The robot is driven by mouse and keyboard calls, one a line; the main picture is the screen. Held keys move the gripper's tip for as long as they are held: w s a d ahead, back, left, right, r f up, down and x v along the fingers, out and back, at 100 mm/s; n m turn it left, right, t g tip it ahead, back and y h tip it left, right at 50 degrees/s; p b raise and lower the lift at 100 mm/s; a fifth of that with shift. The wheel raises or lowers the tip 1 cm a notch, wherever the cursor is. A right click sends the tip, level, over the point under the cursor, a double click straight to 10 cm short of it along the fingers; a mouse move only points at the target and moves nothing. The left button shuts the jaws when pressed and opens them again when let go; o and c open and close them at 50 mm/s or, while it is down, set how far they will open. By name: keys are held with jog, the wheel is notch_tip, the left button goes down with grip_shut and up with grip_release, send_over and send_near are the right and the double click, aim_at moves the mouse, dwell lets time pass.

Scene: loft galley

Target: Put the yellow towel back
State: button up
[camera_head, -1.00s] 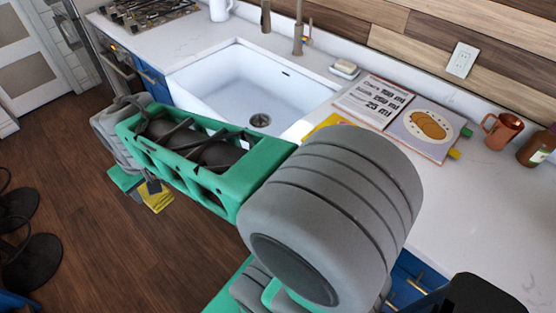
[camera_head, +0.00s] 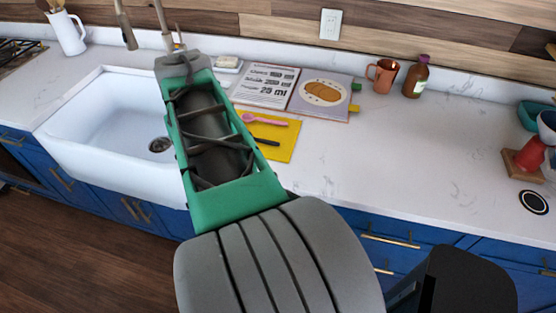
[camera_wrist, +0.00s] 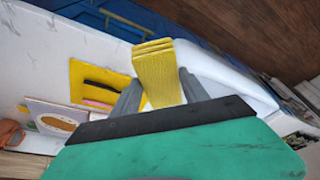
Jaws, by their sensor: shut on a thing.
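The yellow towel (camera_wrist: 157,75) is folded in layers and held between the two grey fingers of my gripper (camera_wrist: 157,92) in the wrist view. My gripper is shut on it. In the head view the towel and the fingertips are hidden behind my own arm, which reaches over the counter beside the sink (camera_head: 115,125). The sink's white front also shows in the wrist view (camera_wrist: 222,75).
A yellow mat (camera_head: 280,143) with a pink spoon (camera_head: 265,120) and a dark utensil (camera_head: 266,142) lies right of my arm. Behind it are an open cookbook (camera_head: 300,92), a copper mug (camera_head: 382,74) and a brown bottle (camera_head: 416,78).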

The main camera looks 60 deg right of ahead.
jog(key=s+d+m+g+b, duration=0.1)
jog(key=s+d+m, duration=0.25)
jog(key=s, duration=0.35)
jog(key=s+d+m+h+b, duration=0.1)
jog(key=s+d+m, duration=0.1)
jog(key=s+d, duration=0.35)
jog(key=s+d+m+g+b, duration=0.1)
jog(key=s+d+m+b, duration=0.1)
jog(key=s, duration=0.7)
jog(key=s+d+f+p, duration=0.1)
jog(key=d+f, duration=0.2)
jog(key=d, duration=0.1)
jog(key=d+f+p, duration=0.1)
jog(key=d+f, duration=0.2)
jog(key=d, duration=0.1)
jog(key=s+d+f+p, duration=0.1)
jog(key=d+f+p, duration=0.1)
jog(key=d, duration=0.3)
jog(key=shift+s+d+f, duration=0.1)
jog(key=shift+s+f, duration=0.25)
jog(key=shift+f, duration=0.45)
notch_tip(320, 180, down, 3)
jog(key=shift+r, duration=0.2)
jog(key=shift+f, duration=0.3)
jog(key=o, duration=1.2)
